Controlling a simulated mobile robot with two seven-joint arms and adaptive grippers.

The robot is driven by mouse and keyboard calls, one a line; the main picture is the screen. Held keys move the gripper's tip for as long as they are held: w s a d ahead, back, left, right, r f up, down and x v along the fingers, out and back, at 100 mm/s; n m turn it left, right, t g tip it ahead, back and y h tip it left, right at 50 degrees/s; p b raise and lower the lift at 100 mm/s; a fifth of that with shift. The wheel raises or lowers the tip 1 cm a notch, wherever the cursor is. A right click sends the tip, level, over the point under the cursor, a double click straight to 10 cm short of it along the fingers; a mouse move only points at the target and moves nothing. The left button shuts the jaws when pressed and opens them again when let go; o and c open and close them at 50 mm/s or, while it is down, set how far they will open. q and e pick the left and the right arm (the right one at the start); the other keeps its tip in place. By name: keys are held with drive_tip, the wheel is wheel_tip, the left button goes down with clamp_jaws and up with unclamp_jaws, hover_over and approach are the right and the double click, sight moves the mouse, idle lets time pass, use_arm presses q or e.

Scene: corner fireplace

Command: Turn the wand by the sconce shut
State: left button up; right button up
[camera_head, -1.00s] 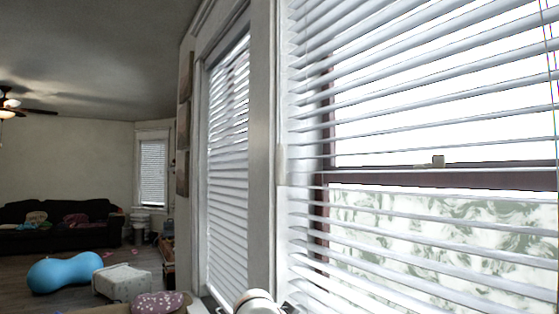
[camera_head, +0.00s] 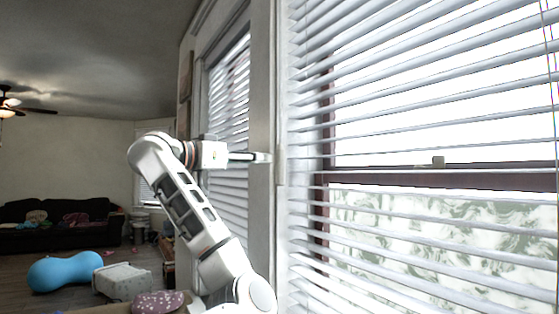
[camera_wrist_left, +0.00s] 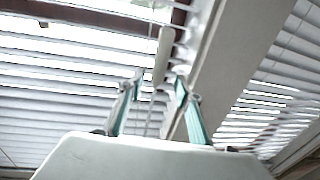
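The wand (camera_head: 280,165) is a pale, slim handle hanging at the left edge of the large near blind (camera_head: 430,225). In the left wrist view the wand (camera_wrist_left: 163,52) is a whitish rod on a thin cord, and its lower end appears between my fingertips. My left gripper (camera_head: 264,157) reaches right, with its tips close to the wand's left side. In the wrist view the left gripper (camera_wrist_left: 158,82) is open, with one finger on each side of the wand; I cannot tell whether either touches. The near blind's slats are tilted open. The sconce and my right gripper are not in view.
A white window post (camera_head: 263,80) stands between the near blind and a second blind (camera_head: 228,190) on the left. A blue peanut-shaped ball (camera_head: 65,272), a light ottoman (camera_head: 122,281) and a dark sofa (camera_head: 60,228) are far off at lower left.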

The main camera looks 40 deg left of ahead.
sight(277, 160)
use_arm(q)
drive_tip(key=shift+w+d+p, duration=0.2)
drive_tip(key=shift+w+p, duration=0.1)
drive_tip(key=shift+w, duration=0.95)
drive_tip(key=shift+w+d+p, duration=0.25)
drive_tip(key=shift+w+p, duration=0.05)
drive_tip(key=shift+w, duration=1)
drive_tip(key=shift+w+d+p, duration=0.2)
drive_tip(key=shift+w+p, duration=0.1)
drive_tip(key=shift+w, duration=0.95)
clamp_jaws()
